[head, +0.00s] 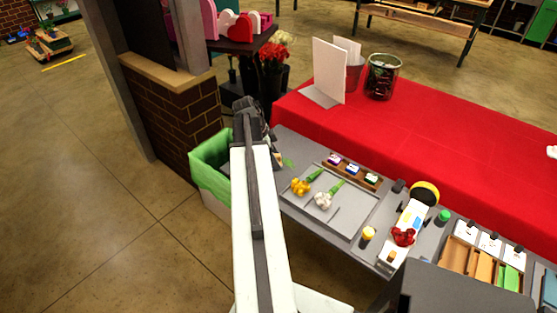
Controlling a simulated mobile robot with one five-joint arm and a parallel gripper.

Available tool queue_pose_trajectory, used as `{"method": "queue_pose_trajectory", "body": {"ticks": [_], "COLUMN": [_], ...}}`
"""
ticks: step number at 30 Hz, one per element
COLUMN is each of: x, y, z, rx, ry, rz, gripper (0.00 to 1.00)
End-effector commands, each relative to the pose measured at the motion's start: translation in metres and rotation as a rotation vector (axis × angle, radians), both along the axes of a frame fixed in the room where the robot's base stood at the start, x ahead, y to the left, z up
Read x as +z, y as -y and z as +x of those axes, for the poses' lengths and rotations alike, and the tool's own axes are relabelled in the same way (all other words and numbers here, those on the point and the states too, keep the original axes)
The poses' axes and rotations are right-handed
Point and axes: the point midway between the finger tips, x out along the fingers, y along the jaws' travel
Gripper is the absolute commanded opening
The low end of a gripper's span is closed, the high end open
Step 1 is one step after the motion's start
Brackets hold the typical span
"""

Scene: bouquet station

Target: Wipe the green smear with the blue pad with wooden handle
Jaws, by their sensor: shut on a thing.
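The green smear (288,162) lies on the far left end of the grey table (286,137), just right of my gripper. My gripper (271,151) is low over that end of the table, shut, with its fingers mostly hidden behind my own arm. A small part of what it holds shows beside it, seemingly the blue pad with wooden handle (278,158); its blue face is hidden. I cannot tell whether the pad touches the table.
A grey tray (350,226) with yellow and white flowers lies right of the smear, below a wooden rack (345,176). A green-lined bin (207,165) stands left of my arm. A red-covered table (425,125) runs behind.

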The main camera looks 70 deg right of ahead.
Motion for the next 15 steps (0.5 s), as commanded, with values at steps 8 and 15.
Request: {"method": "queue_pose_trajectory", "body": {"ticks": [8, 15], "x": [-0.002, -0.003], "y": [0.005, 0.010], "z": [0.017, 0.036], "rx": [0.002, 0.001], "ry": [0.000, 0.000], "rz": [0.000, 0.000], "gripper": [0.05, 0.05]}}
